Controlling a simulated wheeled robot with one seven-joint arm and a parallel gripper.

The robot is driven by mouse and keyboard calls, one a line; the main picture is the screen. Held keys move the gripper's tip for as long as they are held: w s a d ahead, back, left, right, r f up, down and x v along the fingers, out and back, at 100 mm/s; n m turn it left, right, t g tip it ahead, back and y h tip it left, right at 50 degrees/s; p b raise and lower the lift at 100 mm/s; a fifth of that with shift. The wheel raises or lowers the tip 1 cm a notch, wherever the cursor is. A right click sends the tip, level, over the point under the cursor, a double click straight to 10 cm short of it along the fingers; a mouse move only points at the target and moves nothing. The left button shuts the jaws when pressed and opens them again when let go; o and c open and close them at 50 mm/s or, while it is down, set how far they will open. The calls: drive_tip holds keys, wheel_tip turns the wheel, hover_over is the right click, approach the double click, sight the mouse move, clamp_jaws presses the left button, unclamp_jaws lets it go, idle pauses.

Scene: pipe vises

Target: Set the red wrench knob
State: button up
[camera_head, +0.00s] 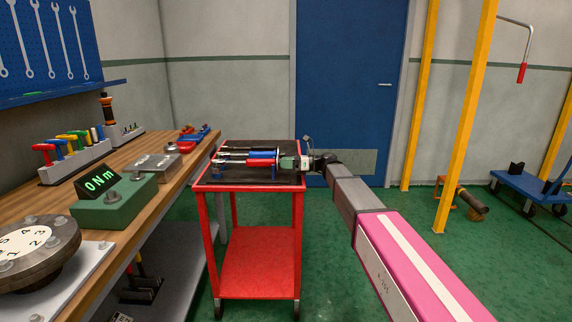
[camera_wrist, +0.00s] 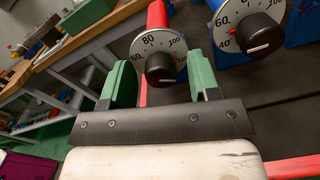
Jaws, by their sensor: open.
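The red wrench (camera_wrist: 157,14) ends in a round white dial marked 60, 80 and 100, with a black knob (camera_wrist: 160,68) bearing a white line, roughly level. In the wrist view the knob appears between the green fingers of my gripper (camera_wrist: 160,76), which is open. I cannot tell whether either finger touches the knob. The blue wrench's dial and black knob (camera_wrist: 260,32) are just right of the right finger. In the head view, my gripper (camera_head: 288,163) is at the right end of the wrenches, and the red wrench (camera_head: 262,153) lies on the cart.
The red cart (camera_head: 257,262) has a dark top. To its left, a wooden workbench (camera_head: 143,160) carries a green box (camera_head: 113,205) with a display reading 0 Nm, a numbered round turntable (camera_head: 38,250) and racked coloured tools (camera_head: 70,145). Yellow posts (camera_head: 465,120) stand at right.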

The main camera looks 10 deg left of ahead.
drive_tip(key=c, duration=0.9)
drive_tip(key=shift+c, duration=0.2)
